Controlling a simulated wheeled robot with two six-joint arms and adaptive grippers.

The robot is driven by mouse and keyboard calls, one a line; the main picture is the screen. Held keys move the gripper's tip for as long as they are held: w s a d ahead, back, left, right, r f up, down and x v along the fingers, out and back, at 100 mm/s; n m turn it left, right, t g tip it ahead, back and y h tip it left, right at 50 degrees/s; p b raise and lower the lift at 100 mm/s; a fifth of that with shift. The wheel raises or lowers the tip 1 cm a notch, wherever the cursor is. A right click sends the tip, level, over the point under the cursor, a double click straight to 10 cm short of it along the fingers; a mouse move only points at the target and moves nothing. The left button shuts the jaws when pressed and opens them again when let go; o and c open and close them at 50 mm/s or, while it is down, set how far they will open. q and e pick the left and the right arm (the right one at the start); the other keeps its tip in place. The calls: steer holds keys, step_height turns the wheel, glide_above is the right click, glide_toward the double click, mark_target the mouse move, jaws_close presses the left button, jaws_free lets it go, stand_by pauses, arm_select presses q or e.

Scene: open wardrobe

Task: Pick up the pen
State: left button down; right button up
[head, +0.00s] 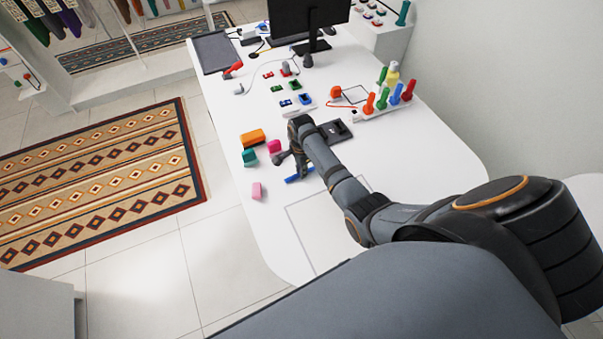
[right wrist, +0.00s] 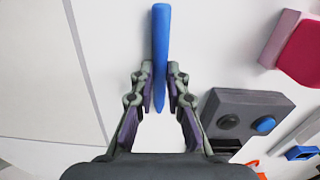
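A blue pen (right wrist: 160,45) lies lengthwise in the right wrist view, its pointed end towards my palm. In the head view the pen (head: 299,174) shows as a short blue bar near the table's left edge, partly hidden by my gripper. My right gripper (right wrist: 160,72) has its fingertips close on both sides of the pen and appears shut on it. In the head view the right gripper (head: 294,164) is low over the table at the pen. I cannot tell whether the pen touches the table. My left gripper is not in view.
A dark device (head: 335,131) stands beside my right arm. Orange (head: 252,137), teal (head: 249,157) and pink (head: 257,190) blocks lie near the left edge. The table's front area is clear.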

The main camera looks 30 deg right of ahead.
jaws_close()
stand_by(0.8)
steer(key=shift+r, duration=0.2)
step_height(320, 180, up, 2)
steer(key=shift+w+r+b, duration=0.1)
steer(key=shift+r+b, duration=0.1)
steer(key=shift+b, duration=0.85)
steer(key=s+a+r+p, duration=0.2)
steer(key=s+r, duration=0.8)
steer(key=s, duration=0.4)
steer(key=shift+a, duration=0.4)
